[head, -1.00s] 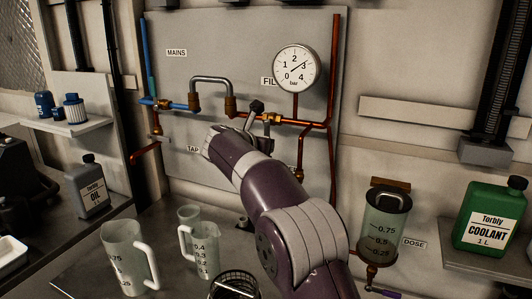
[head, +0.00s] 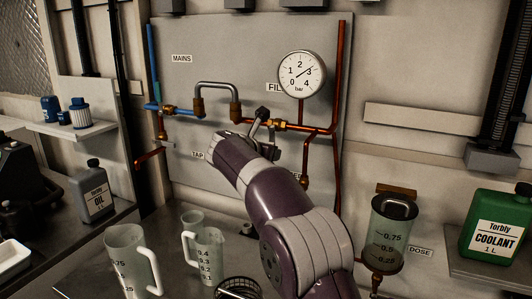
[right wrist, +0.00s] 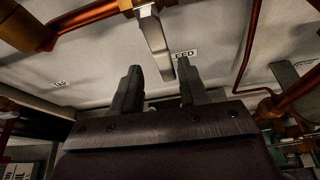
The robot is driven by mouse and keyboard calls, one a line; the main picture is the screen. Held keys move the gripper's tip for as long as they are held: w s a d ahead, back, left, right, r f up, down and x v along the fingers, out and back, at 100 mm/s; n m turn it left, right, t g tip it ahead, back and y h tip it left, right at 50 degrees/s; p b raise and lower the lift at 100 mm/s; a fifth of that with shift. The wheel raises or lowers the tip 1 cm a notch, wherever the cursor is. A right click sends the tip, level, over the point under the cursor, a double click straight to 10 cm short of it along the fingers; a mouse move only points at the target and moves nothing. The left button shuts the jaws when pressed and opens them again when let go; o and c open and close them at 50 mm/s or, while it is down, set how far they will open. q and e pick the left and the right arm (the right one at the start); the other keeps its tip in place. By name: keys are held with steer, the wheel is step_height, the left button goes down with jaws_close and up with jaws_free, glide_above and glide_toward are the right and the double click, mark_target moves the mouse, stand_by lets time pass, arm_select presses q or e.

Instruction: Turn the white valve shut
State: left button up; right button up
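A pale, whitish valve lever (right wrist: 155,42) hangs from a pipe fitting at the top of the right wrist view. Its free end lies, in that picture, between the tips of my right gripper (right wrist: 159,72). The two dark fingers stand apart with a gap on each side of the lever; no contact shows. In the head view my right gripper (head: 264,130) is at the copper pipe on the panel, just left of a brass fitting (head: 281,125). My wrist and fingers largely hide the lever there. My left gripper is in neither current view.
A pressure gauge (head: 302,75) reads about 3 bar above right. A bent grey pipe (head: 216,86) stands out left of my gripper. Jugs (head: 131,262) stand on the bench at lower left. A dosing vessel (head: 390,235) and a green coolant bottle (head: 494,226) are at right.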

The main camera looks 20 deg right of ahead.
steer(key=b+v, duration=0.1)
steer(key=v, duration=1.1)
steer(key=shift+s+a, duration=0.2)
steer(key=shift+a, duration=0.05)
steer(key=shift+r, duration=0.15)
